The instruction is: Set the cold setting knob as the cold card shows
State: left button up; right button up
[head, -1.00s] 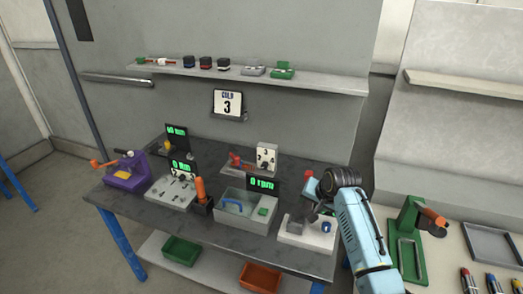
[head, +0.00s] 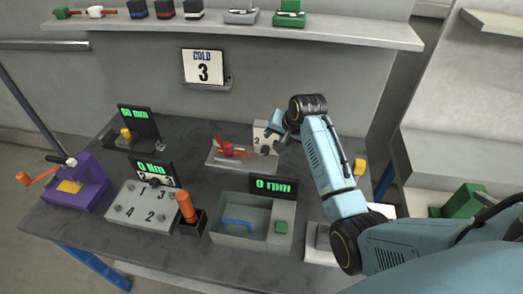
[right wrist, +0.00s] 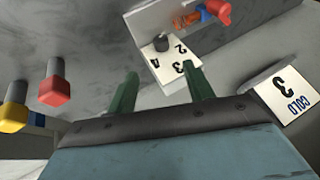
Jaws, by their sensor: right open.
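The cold card (head: 203,67) hangs on the back wall and reads COLD 3. It also shows upside down in the right wrist view (right wrist: 287,92). A white upright number plate (head: 262,137) stands at the right end of a grey unit on the bench, partly hidden by my gripper. In the right wrist view the plate (right wrist: 178,66) shows 2, 3 and a partly hidden digit, with a dark knob (right wrist: 160,42) at its edge. The knob's pointing direction is unclear. My right gripper (right wrist: 160,71) is open and empty, facing the plate, apart from the knob. My left gripper is out of view.
A red and orange part (head: 232,150) sits left of the plate on the same unit. A grey tray (head: 240,240), a numbered box (head: 140,208) and a purple device (head: 82,188) stand on the bench. A shelf (head: 300,32) runs above.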

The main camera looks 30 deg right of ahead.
aim_at(267, 150)
jog(key=b+x, duration=0.3)
jog(key=x, duration=0.9)
jog(key=shift+w+f, duration=0.2)
jog(key=shift+f, duration=0.05)
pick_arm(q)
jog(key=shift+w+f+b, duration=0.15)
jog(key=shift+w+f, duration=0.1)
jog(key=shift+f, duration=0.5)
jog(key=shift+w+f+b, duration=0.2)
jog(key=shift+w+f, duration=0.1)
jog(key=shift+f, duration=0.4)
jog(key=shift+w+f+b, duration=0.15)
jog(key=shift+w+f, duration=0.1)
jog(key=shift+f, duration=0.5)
pick_arm(e)
jog(key=shift+x, duration=0.8)
jog(key=c, duration=1)
